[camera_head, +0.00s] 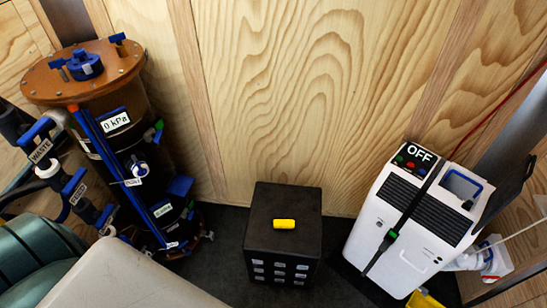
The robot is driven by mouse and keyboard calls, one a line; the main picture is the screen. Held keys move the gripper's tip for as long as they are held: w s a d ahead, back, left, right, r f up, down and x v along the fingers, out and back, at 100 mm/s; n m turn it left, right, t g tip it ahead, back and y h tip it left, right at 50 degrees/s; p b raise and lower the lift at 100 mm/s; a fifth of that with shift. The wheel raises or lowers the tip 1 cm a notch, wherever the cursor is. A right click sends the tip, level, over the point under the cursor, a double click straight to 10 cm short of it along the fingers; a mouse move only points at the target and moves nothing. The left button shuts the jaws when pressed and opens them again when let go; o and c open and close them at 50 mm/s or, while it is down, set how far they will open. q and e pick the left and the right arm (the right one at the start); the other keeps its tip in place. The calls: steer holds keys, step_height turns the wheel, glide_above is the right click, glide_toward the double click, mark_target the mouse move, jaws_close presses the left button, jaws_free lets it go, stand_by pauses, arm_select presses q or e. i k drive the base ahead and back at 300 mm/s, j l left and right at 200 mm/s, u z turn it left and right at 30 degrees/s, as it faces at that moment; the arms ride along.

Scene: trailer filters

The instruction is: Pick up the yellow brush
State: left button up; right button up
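A small yellow block-shaped thing (284,224), which I take for the yellow brush, lies flat on top of a black box (262,205). It lies roughly level from left to right, near the middle of the box top. No bristles can be made out at this size. Nothing touches it from above. Neither of my grippers can be made out in the head view.
A tall filter vessel (100,85) with blue valves and a "0 kPa" label stands at left. A white machine (410,235) marked "OFF" stands at right. A wooden wall (310,90) rises behind. Dark floor (218,240) shows beside the box.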

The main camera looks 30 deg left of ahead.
mark_target(283, 224)
steer(key=u, duration=0.7)
steer(key=z, duration=1.05)
steer(key=u, duration=1.05)
